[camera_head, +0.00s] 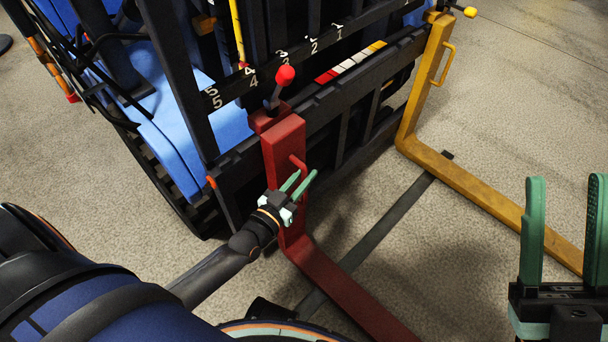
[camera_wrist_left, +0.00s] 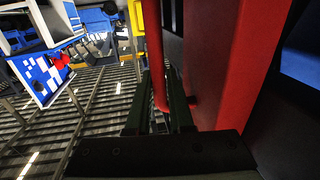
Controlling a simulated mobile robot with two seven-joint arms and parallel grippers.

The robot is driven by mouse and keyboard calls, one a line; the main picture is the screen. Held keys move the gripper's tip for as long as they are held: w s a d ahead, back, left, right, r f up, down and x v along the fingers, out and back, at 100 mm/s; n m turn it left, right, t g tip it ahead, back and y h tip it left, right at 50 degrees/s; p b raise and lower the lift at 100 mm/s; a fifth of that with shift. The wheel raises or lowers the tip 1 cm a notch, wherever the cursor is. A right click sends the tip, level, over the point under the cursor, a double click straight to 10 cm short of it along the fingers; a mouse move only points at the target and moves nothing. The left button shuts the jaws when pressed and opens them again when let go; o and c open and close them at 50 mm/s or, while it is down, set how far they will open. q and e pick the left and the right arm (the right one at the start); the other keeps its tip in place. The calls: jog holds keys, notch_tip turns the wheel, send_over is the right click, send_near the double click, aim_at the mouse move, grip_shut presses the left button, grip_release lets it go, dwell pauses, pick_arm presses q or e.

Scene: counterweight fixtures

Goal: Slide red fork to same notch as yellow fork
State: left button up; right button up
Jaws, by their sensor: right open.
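The red fork (camera_head: 284,150) hangs on the dark carriage at the left, its tine running down and right near the floor. Its red-knobbed lever (camera_head: 285,76) stands beside the label 4. The yellow fork (camera_head: 428,80) hangs at the carriage's right end, past the label 1, its yellow knob (camera_head: 470,12) on top. My left gripper (camera_head: 304,183) is at the red fork's side handle (camera_wrist_left: 155,50). In the left wrist view the handle passes between its fingers (camera_wrist_left: 160,105); whether they press on it is unclear. My right gripper (camera_head: 564,230) is open and empty at the lower right, near the yellow tine.
The carriage rail (camera_head: 330,92) between the forks carries number labels and a red, white and yellow strip (camera_head: 352,62). Its front is clear of other forks. A dark bar (camera_head: 385,222) lies on the floor between the forks. A blue vehicle body (camera_head: 170,130) stands behind.

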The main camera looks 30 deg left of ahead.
pick_arm(q)
jog(key=shift+o, duration=0.9)
jog(key=shift+a+f, duration=0.25)
jog(key=shift+a, duration=0.35)
jog(key=shift+d+r, duration=0.1)
jog(key=shift+s, duration=0.1)
jog(key=s+a+p, duration=0.1)
jog(key=s+p, duration=0.2)
jog(key=s, duration=0.9)
jog(key=shift+a, duration=0.3)
pick_arm(e)
notch_tip(320, 180, up, 3)
jog(key=shift+d+r+n, duration=0.1)
jog(key=shift+r+n, duration=0.1)
jog(key=shift+n, duration=0.2)
